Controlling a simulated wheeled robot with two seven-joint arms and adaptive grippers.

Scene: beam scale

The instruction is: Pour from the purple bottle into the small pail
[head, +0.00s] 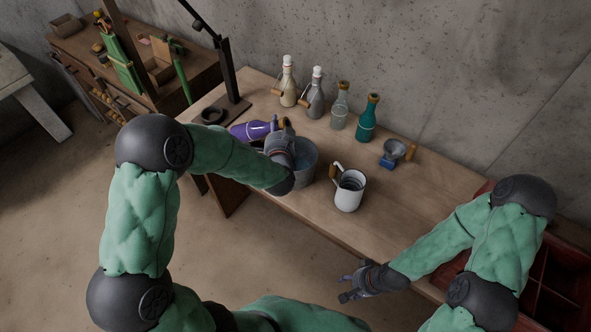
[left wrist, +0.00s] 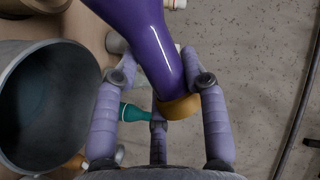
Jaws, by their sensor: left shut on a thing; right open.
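The purple bottle (head: 250,130) is tilted almost on its side in the head view, base to the left and brown-ringed mouth to the right. My left gripper (head: 284,135) is shut on it, beside and above the small grey pail (head: 306,174). In the left wrist view the purple bottle (left wrist: 150,38) lies between the fingers of my left gripper (left wrist: 161,80), its brown ring toward the palm. The open pail (left wrist: 75,65) stands at the left there, apart from the bottle. My arm hides part of the pail in the head view. My right gripper (head: 362,283) is open and empty near the front edge.
A white mug (head: 349,190) stands right of the pail. Several bottles, including a teal one (head: 367,118), line the back near the wall. A blue-based funnel-like item (head: 392,153) is right of them.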

